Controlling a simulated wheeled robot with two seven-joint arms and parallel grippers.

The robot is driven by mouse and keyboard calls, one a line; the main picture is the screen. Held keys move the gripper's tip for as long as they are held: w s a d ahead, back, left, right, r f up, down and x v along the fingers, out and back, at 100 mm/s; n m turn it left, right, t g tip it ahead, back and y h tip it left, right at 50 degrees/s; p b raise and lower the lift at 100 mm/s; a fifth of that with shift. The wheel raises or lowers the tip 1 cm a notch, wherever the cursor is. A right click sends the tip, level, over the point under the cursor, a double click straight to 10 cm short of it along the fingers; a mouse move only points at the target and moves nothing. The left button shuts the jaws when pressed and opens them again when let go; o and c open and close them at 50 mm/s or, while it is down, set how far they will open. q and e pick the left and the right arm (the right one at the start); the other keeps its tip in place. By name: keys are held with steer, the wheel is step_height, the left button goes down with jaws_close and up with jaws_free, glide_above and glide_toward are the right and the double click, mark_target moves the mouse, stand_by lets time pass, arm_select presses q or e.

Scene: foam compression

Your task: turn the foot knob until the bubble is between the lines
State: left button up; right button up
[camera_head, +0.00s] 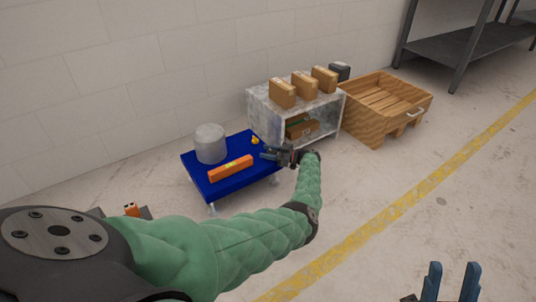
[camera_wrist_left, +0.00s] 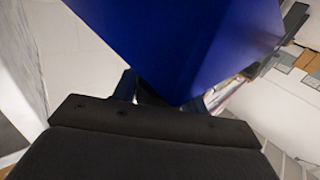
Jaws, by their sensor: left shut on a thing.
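A blue plate (camera_head: 200,173) stands on short metal legs on the floor. An orange level (camera_head: 231,168) with a small yellow vial lies on it; the bubble is too small to make out. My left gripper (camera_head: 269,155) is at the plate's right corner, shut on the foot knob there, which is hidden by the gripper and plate. In the left wrist view the plate's blue surface (camera_wrist_left: 190,40) fills the upper middle, and its corner reaches down to the gripper (camera_wrist_left: 162,95). My right gripper (camera_head: 451,282) is open and empty at the lower right, away from the plate.
A grey cylinder (camera_head: 210,143) and a small yellow object (camera_head: 255,140) sit on the plate. Behind is a grey shelf unit (camera_head: 262,115) with several cardboard boxes (camera_head: 304,86). A wooden crate (camera_head: 372,122) stands to its right. The floor near the yellow line (camera_head: 410,201) is clear.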

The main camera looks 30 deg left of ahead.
stand_by(0.3)
arm_select(q)
steer(key=o, duration=0.8)
steer(key=shift+o, duration=0.8)
